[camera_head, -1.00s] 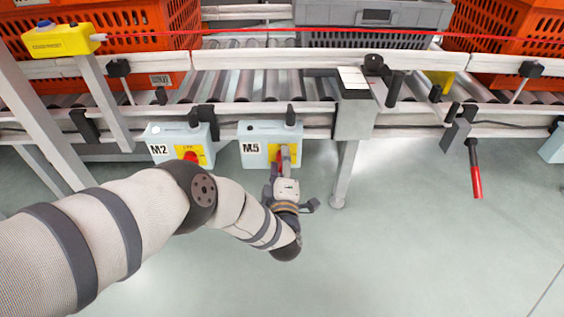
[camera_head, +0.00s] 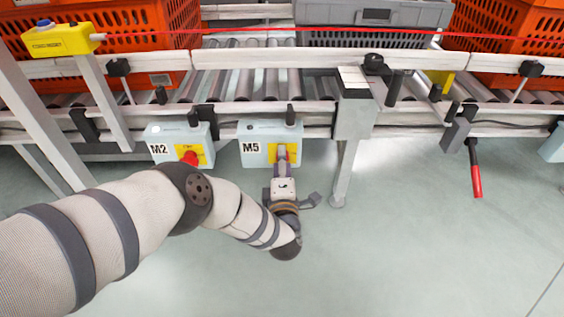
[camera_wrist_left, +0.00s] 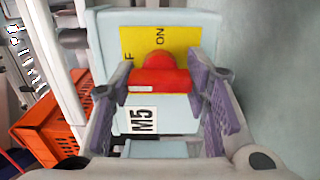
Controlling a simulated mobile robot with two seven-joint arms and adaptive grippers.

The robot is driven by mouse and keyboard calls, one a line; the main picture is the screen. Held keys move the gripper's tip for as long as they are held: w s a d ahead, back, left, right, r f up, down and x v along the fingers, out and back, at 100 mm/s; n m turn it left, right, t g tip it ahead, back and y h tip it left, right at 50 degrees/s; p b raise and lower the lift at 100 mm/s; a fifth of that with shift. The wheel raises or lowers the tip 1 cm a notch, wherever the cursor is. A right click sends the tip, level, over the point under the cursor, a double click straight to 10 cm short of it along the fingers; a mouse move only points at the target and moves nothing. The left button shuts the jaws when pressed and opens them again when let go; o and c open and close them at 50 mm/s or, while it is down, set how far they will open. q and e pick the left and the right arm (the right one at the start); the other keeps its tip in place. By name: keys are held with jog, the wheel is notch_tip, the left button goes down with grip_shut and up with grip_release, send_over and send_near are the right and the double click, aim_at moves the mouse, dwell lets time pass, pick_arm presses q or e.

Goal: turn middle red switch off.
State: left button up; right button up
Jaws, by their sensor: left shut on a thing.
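The red switch (camera_wrist_left: 160,78) sits on a yellow plate (camera_wrist_left: 135,40) on the pale blue M5 box (camera_head: 262,131). In the head view the gripper mostly hides this switch. My right gripper is not in view.
The M2 box (camera_head: 178,143), with its own red knob (camera_head: 190,158), hangs just left. The roller conveyor (camera_head: 250,88) runs above both boxes, with orange totes (camera_head: 110,45) and a grey tote (camera_head: 375,18). A support leg (camera_head: 345,170) stands right. The floor in front is clear.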

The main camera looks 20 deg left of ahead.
pick_arm(q)
jog(key=shift+d, duration=0.15)
jog(key=o, duration=1.2)
jog(key=shift+c, duration=0.2)
jog(key=v, duration=1.2)
